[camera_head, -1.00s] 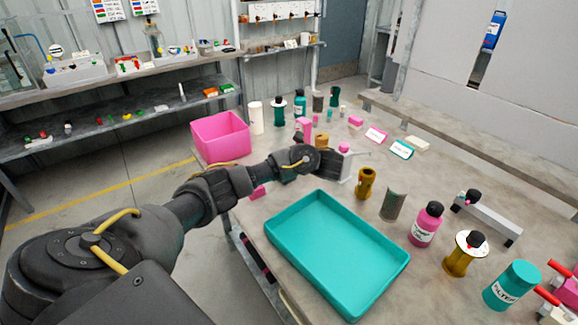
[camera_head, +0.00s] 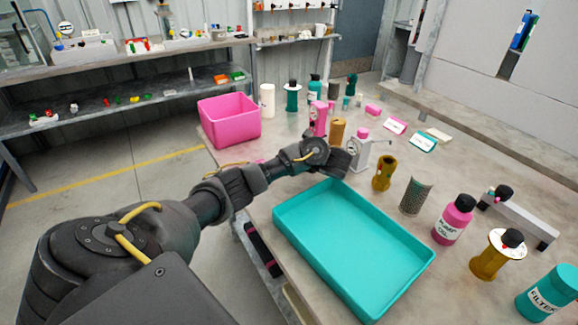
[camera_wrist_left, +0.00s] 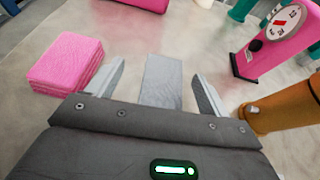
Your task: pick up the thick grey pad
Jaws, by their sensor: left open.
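In the left wrist view a flat grey pad (camera_wrist_left: 162,80) lies on the table, straight ahead between the two fingers of my left gripper (camera_wrist_left: 158,88). The fingers are open, one on each side of the pad, with a gap at both sides. I cannot tell how high above the table they are. In the head view my left gripper (camera_head: 335,160) is over the table just behind the teal tray, and my arm hides the pad there. My right gripper is in neither view.
A pink block (camera_wrist_left: 66,64) lies left of the fingers. A pink gauge body (camera_wrist_left: 272,42) and an orange-brown cylinder (camera_wrist_left: 284,110) stand close on the right. In the head view the teal tray (camera_head: 352,292), pink bin (camera_head: 230,122) and a white pump-like unit (camera_head: 360,150) surround the gripper.

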